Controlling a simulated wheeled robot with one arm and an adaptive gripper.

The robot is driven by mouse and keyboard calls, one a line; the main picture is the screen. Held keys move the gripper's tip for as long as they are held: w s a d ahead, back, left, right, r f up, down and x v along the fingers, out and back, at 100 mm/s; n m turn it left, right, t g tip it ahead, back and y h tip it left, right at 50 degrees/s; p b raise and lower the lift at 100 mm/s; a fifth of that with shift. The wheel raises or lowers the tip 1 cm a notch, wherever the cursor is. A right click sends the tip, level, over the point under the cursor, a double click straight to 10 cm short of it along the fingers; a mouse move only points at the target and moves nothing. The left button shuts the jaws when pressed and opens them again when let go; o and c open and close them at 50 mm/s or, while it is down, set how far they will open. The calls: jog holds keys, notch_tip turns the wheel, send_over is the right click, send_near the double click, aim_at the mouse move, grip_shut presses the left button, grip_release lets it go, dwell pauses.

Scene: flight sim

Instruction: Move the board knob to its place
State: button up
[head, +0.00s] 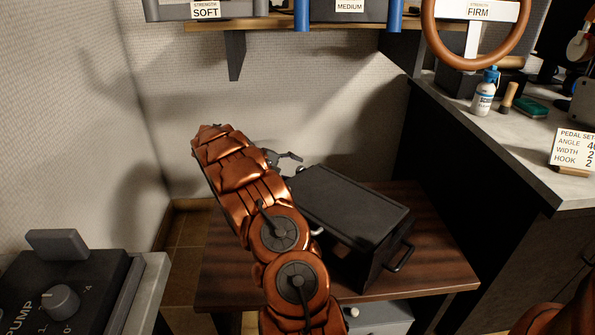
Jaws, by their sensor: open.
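No thing in view is marked as the board knob, and I cannot tell which one it is. A grey round knob (61,300) sits on the dark panel labelled PUMP (95,275) at the lower left, with digits around it. My gripper (290,159) is at the far end of my copper arm, beside the back left corner of a black box (355,208). Its fingers look apart and I see nothing between them. Part of the gripper is hidden behind my arm. It is well away from the PUMP panel.
The black box has a side handle (400,256) and stands on a dark wooden table (445,265). A grey case (380,318) is below. A counter (530,165) at right holds a bottle (484,93) and a sign. A shelf (270,22) spans the back wall.

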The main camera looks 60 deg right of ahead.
jog(key=v, duration=0.9)
jog(key=shift+a+r, duration=0.15)
jog(key=shift+w, duration=0.1)
